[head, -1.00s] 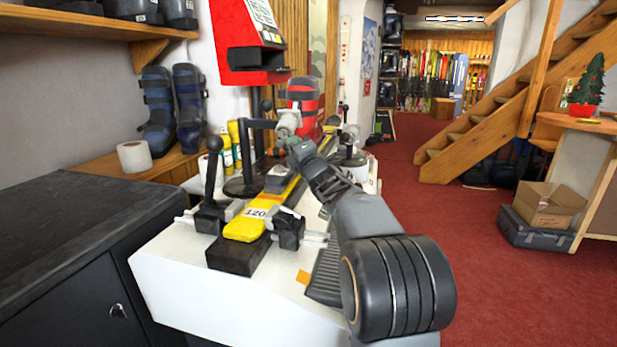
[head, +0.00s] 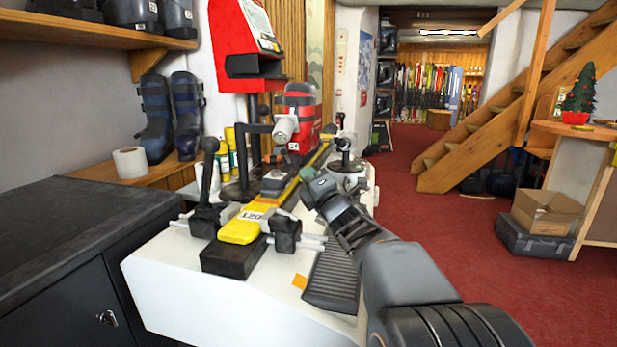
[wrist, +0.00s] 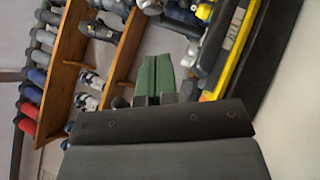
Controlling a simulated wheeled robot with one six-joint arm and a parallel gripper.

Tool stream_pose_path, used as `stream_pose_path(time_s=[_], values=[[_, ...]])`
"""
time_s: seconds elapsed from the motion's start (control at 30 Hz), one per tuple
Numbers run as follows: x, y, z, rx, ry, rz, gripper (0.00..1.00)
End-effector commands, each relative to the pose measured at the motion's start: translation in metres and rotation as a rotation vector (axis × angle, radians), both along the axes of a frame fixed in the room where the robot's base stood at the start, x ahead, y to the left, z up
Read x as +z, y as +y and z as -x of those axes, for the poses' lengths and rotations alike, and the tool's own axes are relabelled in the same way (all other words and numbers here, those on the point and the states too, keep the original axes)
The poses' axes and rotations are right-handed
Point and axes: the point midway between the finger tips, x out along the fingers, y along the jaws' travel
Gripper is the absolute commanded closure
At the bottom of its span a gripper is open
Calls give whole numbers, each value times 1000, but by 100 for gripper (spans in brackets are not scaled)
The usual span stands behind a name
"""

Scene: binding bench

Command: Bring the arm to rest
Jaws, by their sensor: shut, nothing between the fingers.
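My gripper (head: 318,186) is over the right side of the white binding bench (head: 168,282) in the head view, just right of the yellow ski. In the wrist view its green fingers (wrist: 155,78) are together with nothing between them. The yellow ski (head: 240,229) lies along the bench, held among black clamps (head: 286,234). A red ski boot (head: 300,105) stands at the far part of the bench. My forearm hides part of the bench's right side.
A dark cabinet (head: 75,235) stands at the left. A red machine (head: 230,40) rises behind the bench. A black ribbed pad (head: 333,280) lies on the bench beside my arm. Red carpet (head: 415,215) is clear to the right, with a cardboard box (head: 546,208) farther right.

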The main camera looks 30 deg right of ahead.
Motion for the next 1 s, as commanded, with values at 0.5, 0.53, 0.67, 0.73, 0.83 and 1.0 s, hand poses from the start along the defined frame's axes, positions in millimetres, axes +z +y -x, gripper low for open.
stream_pose_path(time_s=[0.5, 0.53, 0.67, 0.73, 0.83, 1.0], values=[[11, 1, 1, -12, 36, -59, 100], [16, 2, 1, -17, 54, -90, 100], [36, 9, 8, -61, 191, -320, 100], [45, 15, 16, -101, 291, -496, 100], [50, 27, 36, -177, 443, -769, 100], [48, 58, 87, -355, 693, -1201, 100]])
